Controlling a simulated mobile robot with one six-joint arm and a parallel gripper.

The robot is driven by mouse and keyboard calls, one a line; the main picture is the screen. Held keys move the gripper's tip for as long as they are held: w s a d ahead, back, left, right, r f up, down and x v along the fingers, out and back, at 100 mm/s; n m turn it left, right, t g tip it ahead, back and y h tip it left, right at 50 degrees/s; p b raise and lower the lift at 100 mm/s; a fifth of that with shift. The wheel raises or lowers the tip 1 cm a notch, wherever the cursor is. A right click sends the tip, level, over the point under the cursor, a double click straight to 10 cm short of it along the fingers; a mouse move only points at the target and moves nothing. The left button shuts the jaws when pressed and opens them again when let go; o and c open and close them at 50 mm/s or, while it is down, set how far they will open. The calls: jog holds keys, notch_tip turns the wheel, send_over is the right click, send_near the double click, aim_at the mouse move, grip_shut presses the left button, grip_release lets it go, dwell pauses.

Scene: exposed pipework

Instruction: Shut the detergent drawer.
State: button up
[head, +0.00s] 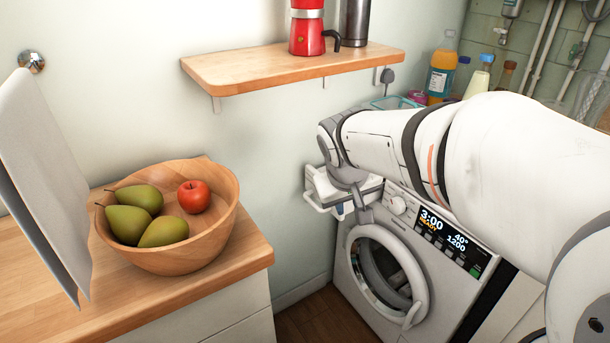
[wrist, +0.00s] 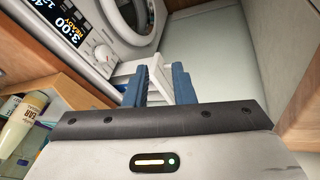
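The detergent drawer (head: 318,193) is white and stands pulled out from the top left of the white washing machine (head: 362,298), left of the dial. My gripper (head: 345,209) is over the drawer, and my wrist hides part of it. In the wrist view the two blue fingers of my gripper (wrist: 160,84) are apart, with white parts of the drawer (wrist: 160,88) showing between and behind them. Whether the fingers touch the drawer is not clear.
A wooden counter (head: 235,262) with a fruit bowl (head: 215,232) stands at the left. A wooden shelf (head: 240,75) hangs above. Bottles (head: 441,72) stand behind my arm. The machine's round door (head: 424,283) is below the drawer. Floor (head: 322,318) shows between counter and machine.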

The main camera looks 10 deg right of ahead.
jog(key=w+a+f+b, duration=0.1)
jog(key=w+f+b, duration=0.3)
jog(key=w, duration=0.1)
jog(key=w+a+f+n+t+b, duration=0.1)
jog(key=w+f+b, duration=0.2)
jog(key=w+f, duration=0.1)
jog(key=w+a+f+n+t+h+b, duration=0.1)
jog(key=w+a+f+b, duration=0.1)
jog(key=w+f+b, duration=0.2)
jog(key=shift+w+f+b, duration=0.15)
jog(key=shift+w+f, duration=0.15)
jog(key=shift+w, duration=0.45)
jog(key=shift+w+f+b, duration=0.15)
jog(key=shift+w+f, duration=0.15)
jog(key=shift+w, duration=0.45)
grip_shut()
jog(key=b, duration=0.2)
send_near(332, 209)
notch_tip(332, 209, down, 4)
jog(key=a, duration=0.3)
jog(key=d, duration=0.1)
jog(key=w+d, duration=0.2)
jog(key=d, duration=0.1)
jog(key=shift+d+r, duration=0.1)
jog(key=shift+r, duration=0.05)
jog(key=shift+w, duration=0.15)
